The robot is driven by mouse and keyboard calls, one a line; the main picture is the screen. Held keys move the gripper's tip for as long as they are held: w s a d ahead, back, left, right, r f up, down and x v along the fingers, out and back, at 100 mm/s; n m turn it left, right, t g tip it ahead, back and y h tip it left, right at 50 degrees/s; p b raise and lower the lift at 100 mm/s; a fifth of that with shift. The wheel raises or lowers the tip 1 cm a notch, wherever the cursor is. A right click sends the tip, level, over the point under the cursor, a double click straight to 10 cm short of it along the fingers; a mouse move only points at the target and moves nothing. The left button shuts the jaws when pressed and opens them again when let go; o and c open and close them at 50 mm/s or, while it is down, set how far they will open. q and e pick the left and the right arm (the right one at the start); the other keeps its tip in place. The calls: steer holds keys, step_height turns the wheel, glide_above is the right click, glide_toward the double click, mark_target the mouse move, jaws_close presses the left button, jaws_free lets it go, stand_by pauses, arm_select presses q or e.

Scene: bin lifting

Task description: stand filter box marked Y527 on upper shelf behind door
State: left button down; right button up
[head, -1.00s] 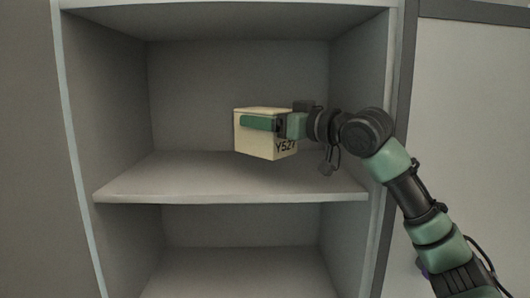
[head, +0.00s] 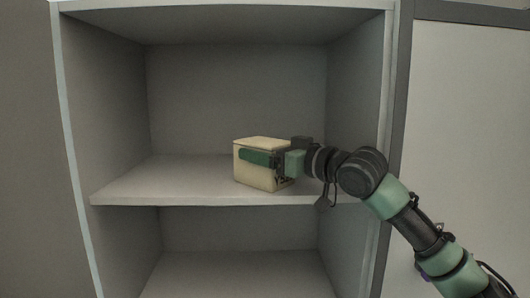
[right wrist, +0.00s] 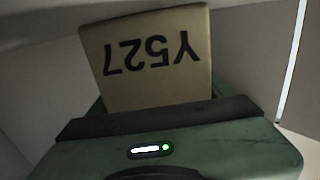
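The cream filter box (head: 262,178) is at the upper shelf (head: 150,188), right of its middle and near the front edge. It looks upright; I cannot tell whether its base touches the shelf. My right gripper (head: 268,159) is shut on the box, with one green finger across its front face. In the right wrist view the box (right wrist: 150,62) shows the mark Y527 upside down, just beyond the gripper body. The mark is mostly hidden by the gripper in the head view. My left gripper is not in view.
The cabinet's upper compartment is otherwise empty, with free shelf left of the box and behind it. A lower compartment (head: 240,270) below is empty where seen. The cabinet's right side wall (head: 357,110) is close to my right arm. A pale panel (head: 465,110) stands at the right.

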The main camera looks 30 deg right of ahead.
steer(key=shift+o, duration=1.2)
steer(key=shift+r, duration=0.1)
steer(key=b+v, duration=0.6)
steer(key=v, duration=0.1)
steer(key=b+v, duration=0.3)
steer(key=shift+s+f, duration=0.25)
steer(key=shift+s, duration=0.15)
steer(key=shift+s+d+r, duration=0.15)
steer(key=shift+s+r, duration=0.1)
steer(key=shift+s, duration=0.35)
